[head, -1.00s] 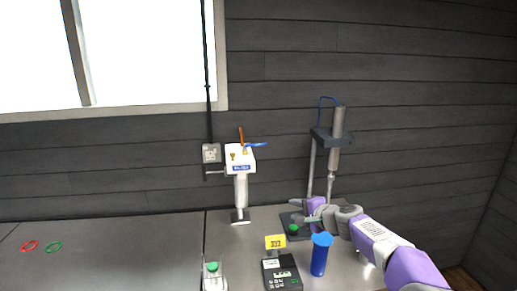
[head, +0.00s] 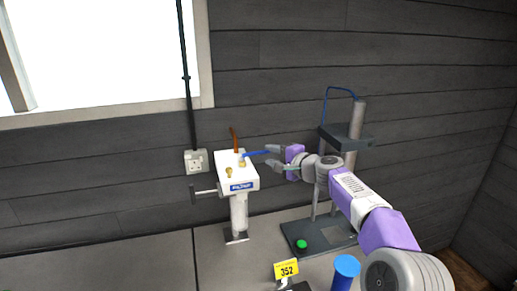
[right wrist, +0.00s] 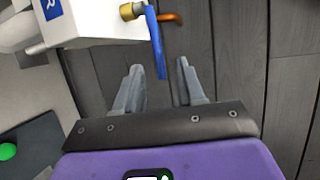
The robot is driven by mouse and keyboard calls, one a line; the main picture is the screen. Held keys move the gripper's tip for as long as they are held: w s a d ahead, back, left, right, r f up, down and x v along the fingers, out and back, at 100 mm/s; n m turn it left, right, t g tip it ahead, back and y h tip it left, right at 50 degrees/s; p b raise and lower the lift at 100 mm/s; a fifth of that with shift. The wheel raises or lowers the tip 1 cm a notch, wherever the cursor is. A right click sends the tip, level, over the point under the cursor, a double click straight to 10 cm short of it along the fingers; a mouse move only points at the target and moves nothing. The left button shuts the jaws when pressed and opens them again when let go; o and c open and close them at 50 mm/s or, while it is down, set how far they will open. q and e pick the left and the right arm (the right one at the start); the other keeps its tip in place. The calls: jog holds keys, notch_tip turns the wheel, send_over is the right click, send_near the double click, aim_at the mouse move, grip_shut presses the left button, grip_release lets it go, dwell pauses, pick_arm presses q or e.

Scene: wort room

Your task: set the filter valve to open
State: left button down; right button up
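A white valve box (head: 237,172) with a blue label stands on a post on the bench. A blue lever (head: 254,153) on a brass fitting sticks out to the right from its top, and a brown-orange lever (head: 234,138) points up behind. My right gripper (head: 271,157) is at the blue lever's free end. In the right wrist view, my right gripper (right wrist: 159,70) is open, and the end of the blue lever (right wrist: 156,45) appears between its fingertips, with gaps on both sides. Whether the lever is level with the fingers in depth is unclear. My left gripper is out of view.
A stand with a grey column (head: 356,130) rises behind my right arm, its dark base (head: 325,237) on the bench. A green button (head: 301,244), yellow 352 tag (head: 286,270) and blue cylinder (head: 346,268) are near the front. A wall socket (head: 196,161) is left of the valve box.

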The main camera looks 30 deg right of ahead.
aim_at(263, 153)
jog(key=p+x, duration=0.1)
jog(key=x, duration=0.4)
jog(key=shift+w+a+f, duration=0.1)
jog(key=shift+w+f, duration=0.05)
jog(key=shift+w, duration=0.15)
jog(key=shift+c, duration=0.5)
grip_shut()
